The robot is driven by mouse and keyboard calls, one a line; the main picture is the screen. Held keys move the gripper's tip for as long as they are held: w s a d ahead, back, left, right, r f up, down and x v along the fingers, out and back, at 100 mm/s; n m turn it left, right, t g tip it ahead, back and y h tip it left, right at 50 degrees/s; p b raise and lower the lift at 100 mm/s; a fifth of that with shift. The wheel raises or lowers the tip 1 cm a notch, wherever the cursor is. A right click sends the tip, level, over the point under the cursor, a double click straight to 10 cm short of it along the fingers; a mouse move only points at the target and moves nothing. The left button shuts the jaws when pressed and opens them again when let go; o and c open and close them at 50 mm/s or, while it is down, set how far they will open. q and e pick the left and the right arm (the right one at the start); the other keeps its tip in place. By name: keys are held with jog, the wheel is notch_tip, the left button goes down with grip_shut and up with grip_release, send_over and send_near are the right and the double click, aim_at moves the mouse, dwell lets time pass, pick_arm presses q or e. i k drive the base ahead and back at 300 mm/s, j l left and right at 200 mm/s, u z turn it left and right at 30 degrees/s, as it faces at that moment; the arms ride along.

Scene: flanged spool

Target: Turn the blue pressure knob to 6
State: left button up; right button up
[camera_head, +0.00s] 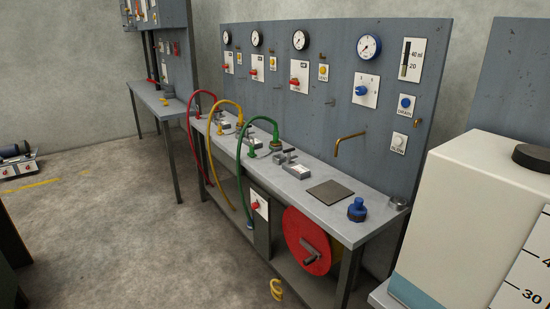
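The blue knob (361,90) sits on a white dial plate (366,99) on the upright grey panel, toward its right side. The plate's marks are too small to read, so I cannot tell the knob's setting. A round white gauge (369,46) is above it, its reading unclear. A separate round blue button (405,103) is to the right on its own white plate. Neither of my grippers is in view, and nothing touches the blue knob.
The grey bench (290,180) below the panel holds red, yellow and green hoses, a dark square plate (330,192) and a blue-capped fitting (357,210). A brass spout (350,140) juts from the panel. A red spool (306,241) is under the bench. A large white container (470,190) stands close at right.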

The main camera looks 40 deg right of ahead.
aim_at(361, 91)
jog(key=z, duration=1.65)
